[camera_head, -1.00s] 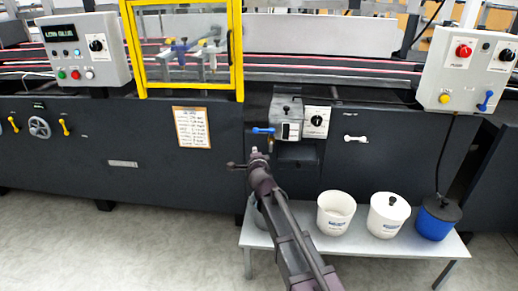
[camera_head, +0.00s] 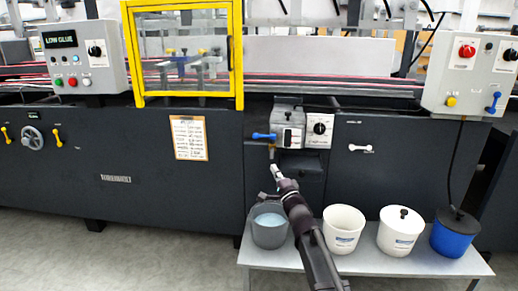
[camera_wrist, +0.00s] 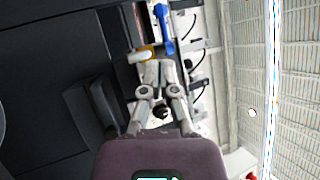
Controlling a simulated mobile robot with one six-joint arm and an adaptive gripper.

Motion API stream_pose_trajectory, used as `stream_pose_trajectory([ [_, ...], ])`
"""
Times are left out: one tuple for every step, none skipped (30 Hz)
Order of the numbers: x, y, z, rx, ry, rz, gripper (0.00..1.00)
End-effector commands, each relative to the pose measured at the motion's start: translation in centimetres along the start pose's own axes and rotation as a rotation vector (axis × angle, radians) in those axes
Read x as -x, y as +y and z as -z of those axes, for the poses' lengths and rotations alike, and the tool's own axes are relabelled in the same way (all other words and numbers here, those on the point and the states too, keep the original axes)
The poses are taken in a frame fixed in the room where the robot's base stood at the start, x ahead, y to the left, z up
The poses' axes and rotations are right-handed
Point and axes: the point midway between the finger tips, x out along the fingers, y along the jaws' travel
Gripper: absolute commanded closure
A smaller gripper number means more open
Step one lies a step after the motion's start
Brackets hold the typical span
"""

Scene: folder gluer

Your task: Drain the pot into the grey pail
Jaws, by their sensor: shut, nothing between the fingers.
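The pot (camera_head: 288,115) is a grey box on the machine's dark front. A blue lever (camera_head: 264,136) points left, roughly level, beside a small brass-coloured outlet (camera_head: 271,152). The lever also shows at the top of the wrist view (camera_wrist: 163,28). The grey pail (camera_head: 270,235) stands on the bench below the outlet. A pale surface shows inside it; I cannot tell whether it is liquid. My gripper (camera_head: 275,168) is shut and empty, just below the outlet and lever and above the pail. In the wrist view its fingertips (camera_wrist: 155,62) are close to the outlet; contact is unclear.
On the grey bench (camera_head: 300,258), a white open pail (camera_head: 342,240), a white lidded pail (camera_head: 393,240) and a blue lidded pail (camera_head: 452,240) stand right of the grey pail. A dial panel (camera_head: 319,130) adjoins the pot. A display (camera_head: 60,40) reads LOW GLUE.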

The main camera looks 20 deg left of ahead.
Motion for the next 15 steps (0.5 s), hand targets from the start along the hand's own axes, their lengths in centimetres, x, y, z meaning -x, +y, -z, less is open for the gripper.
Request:
stream_pose_trajectory([
  [-0.01, -0.04, 0.0, 0.0, 0.0, 0.001, 1.0],
  [-0.02, -0.06, -0.01, 0.0, 0.0, 0.0, 1.0],
  [-0.04, -0.06, -0.01, 0.0, 0.0, 0.0, 1.0],
  [-0.04, -0.06, -0.01, 0.0, 0.0, 0.0, 1.0],
  [-0.04, -0.05, -0.02, 0.0, 0.0, 0.0, 1.0],
  [-0.04, -0.05, -0.03, 0.0, 0.0, -0.001, 1.0],
  [-0.05, -0.05, -0.02, 0.0, 0.0, -0.001, 1.0],
  [-0.06, -0.05, -0.03, 0.0, 0.0, -0.001, 1.0],
  [-0.1, -0.05, -0.03, 0.0, 0.0, -0.001, 1.0],
  [-0.12, -0.06, 0.04, 0.0, 0.001, -0.001, 1.0],
  [-0.19, -0.06, 0.07, 0.001, 0.001, -0.001, 1.0],
  [-0.32, -0.07, 0.09, 0.001, 0.001, -0.001, 1.0],
  [-0.45, -0.07, 0.09, 0.0, 0.001, -0.001, 1.0],
  [-0.6, -0.08, 0.1, 0.0, 0.001, -0.001, 1.0],
  [-0.85, -0.09, 0.1, 0.0, 0.001, -0.001, 1.0],
])
